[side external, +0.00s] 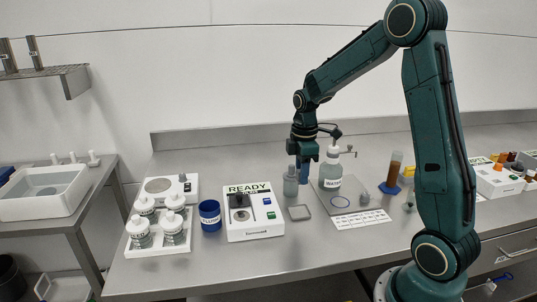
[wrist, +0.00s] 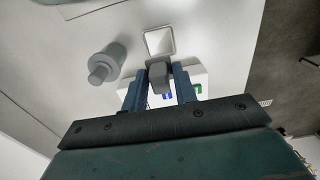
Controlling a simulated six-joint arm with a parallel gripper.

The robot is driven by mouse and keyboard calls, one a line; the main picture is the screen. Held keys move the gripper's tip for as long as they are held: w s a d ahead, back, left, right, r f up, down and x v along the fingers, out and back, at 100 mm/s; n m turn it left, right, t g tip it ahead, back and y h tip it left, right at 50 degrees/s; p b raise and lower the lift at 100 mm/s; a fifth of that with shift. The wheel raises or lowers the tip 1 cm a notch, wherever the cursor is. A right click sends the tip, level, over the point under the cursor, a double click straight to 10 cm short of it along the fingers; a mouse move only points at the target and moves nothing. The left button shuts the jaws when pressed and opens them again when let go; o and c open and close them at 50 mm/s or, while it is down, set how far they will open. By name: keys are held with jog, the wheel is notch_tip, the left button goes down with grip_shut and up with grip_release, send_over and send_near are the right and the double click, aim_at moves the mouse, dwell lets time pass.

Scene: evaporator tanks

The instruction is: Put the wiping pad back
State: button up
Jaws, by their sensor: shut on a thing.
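My gripper (side external: 304,178) points down above the table, just right of a grey bottle (side external: 290,182). In the wrist view my gripper (wrist: 160,82) is shut on a dark grey block, which looks like the wiping pad (wrist: 159,77). In the side view I cannot make out the pad between the fingers. A small square grey tray (side external: 299,212) lies on the table in front of the gripper. In the wrist view the tray (wrist: 159,41) shows a pale, empty inside with a raised rim, just beyond the pad.
The grey bottle (wrist: 107,62) is left of the fingers in the wrist view. A white READY unit (side external: 253,212) stands left of the tray. A pump bottle (side external: 331,168) stands close right of my gripper, by a flat plate (side external: 350,197). Bare table lies in front.

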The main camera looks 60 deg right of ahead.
send_over(299, 212)
notch_tip(299, 212, down, 6)
jog(key=shift+f, duration=0.25)
jog(key=shift+s+f, duration=0.1)
jog(key=shift+f, duration=2.05)
jog(key=shift+f, duration=0.15)
jog(key=o, duration=1)
jog(key=shift+o, duration=0.2)
notch_tip(299, 212, up, 11)
jog(key=shift+a+r, duration=0.1)
jog(key=shift+r, duration=0.6)
